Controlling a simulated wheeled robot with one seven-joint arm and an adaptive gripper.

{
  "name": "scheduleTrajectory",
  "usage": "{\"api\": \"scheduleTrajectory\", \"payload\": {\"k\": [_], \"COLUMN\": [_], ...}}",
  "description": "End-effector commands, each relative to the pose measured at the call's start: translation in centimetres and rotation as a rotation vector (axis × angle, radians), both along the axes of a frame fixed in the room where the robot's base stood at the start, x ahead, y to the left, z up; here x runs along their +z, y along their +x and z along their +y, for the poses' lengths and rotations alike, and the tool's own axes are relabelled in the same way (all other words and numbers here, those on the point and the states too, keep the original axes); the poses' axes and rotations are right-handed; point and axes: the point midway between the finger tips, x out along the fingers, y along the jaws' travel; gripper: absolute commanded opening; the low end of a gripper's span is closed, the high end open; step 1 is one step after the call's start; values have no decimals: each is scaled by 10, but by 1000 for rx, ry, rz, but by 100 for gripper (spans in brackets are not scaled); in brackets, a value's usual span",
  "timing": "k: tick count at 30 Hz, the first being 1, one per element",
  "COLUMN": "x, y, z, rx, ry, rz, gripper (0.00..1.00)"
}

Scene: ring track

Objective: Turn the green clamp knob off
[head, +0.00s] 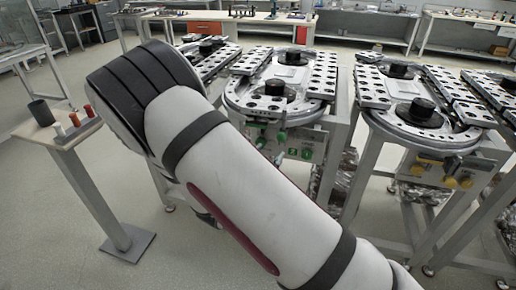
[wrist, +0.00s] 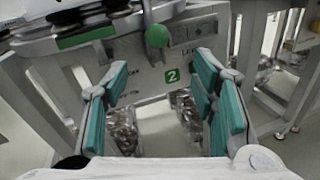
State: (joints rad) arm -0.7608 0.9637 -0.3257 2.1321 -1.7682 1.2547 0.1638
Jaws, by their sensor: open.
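A round green knob (wrist: 157,36) shows at the top of the wrist view, on the grey front panel (wrist: 140,72) of a station marked with a green 2. My gripper (wrist: 161,76) has two teal-padded fingers spread wide apart. The knob lies beyond the fingertips, above the gap between them, and nothing is between the fingers. In the head view, several green knobs (head: 281,136) sit on the panel under the middle ring track. I cannot tell which of them is the one in the wrist view.
The middle ring track (head: 232,97) carries black round parts. A neighbouring track with yellow knobs (head: 450,183) stands to the right.

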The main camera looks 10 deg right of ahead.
Motion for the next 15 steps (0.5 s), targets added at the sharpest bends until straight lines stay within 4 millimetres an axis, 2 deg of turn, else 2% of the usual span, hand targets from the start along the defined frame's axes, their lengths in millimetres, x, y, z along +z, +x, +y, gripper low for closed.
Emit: {"api": "scheduleTrajectory", "payload": {"k": [1,6,10,15], "x": [-22,-60,-70,-71], "y": [8,21,25,38], "z": [14,46,53,47], "rx": [67,224,267,271], "ry": [-51,-149,-175,-176], "rz": [23,69,81,81], "gripper": [52,52,52,52]}}
